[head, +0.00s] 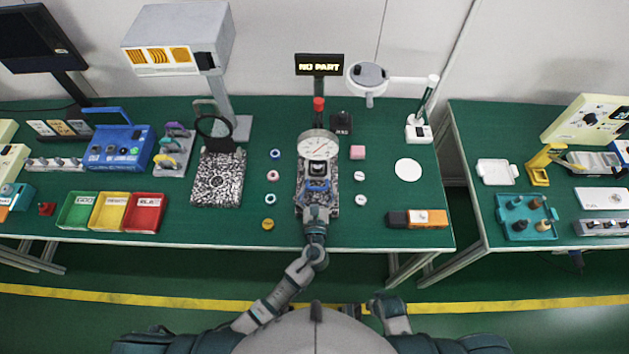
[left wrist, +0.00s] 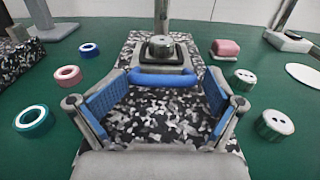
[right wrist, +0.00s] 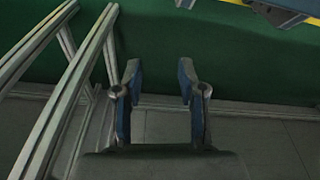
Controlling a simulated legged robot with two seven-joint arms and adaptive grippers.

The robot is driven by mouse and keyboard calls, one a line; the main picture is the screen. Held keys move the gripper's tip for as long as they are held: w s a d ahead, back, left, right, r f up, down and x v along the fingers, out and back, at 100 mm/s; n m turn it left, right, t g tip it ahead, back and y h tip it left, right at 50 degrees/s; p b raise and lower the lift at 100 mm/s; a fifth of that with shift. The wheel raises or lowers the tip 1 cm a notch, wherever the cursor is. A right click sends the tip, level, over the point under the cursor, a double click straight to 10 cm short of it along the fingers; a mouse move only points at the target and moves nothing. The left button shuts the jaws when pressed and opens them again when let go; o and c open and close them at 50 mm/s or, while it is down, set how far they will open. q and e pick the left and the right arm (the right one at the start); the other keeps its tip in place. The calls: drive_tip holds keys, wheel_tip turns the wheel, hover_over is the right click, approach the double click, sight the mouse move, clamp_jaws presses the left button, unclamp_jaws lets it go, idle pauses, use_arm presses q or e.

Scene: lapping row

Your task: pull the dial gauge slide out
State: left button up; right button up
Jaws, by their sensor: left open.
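The dial gauge (head: 319,146) has a round white face and stands over a speckled granite base (head: 301,198). In the left wrist view, the slide (left wrist: 162,50) is a dark and grey block on the speckled base (left wrist: 150,125), with a round metal piece on top. A blue bar handle (left wrist: 163,77) runs along its near side. My left gripper (left wrist: 164,84) is open, with its blue-padded fingers either side of the handle's ends; whether they touch it I cannot tell. My right gripper (right wrist: 160,70) is open and empty, low in front of the table.
Small rings, such as a pink-white one (head: 272,175), lie left of the base. White buttons (head: 361,200) and a pink block (head: 357,152) lie right of it. A sign reading NO PART (head: 319,65) stands behind. The green table (head: 330,236) is bare in front of the base.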

use_arm(q)
drive_tip(key=shift+w+a, duration=0.15)
drive_tip(key=shift+a, duration=0.1)
drive_tip(key=shift+d, duration=0.15)
drive_tip(key=shift+d+r, duration=0.1)
drive_tip(key=shift+d, duration=0.4)
drive_tip(key=c, duration=0.8)
drive_tip(key=shift+s, duration=0.2)
drive_tip(key=c, duration=0.6)
drive_tip(key=shift+s, duration=0.1)
drive_tip(key=s+p, duration=0.3)
drive_tip(key=s, duration=0.7)
drive_tip(key=shift+s+a, duration=0.1)
drive_tip(key=shift+s, duration=0.4)
use_arm(e)
drive_tip(key=s+f, duration=0.4)
drive_tip(key=f, duration=0.3)
drive_tip(key=shift+d+f, duration=0.3)
drive_tip(key=shift+d, duration=0.15)
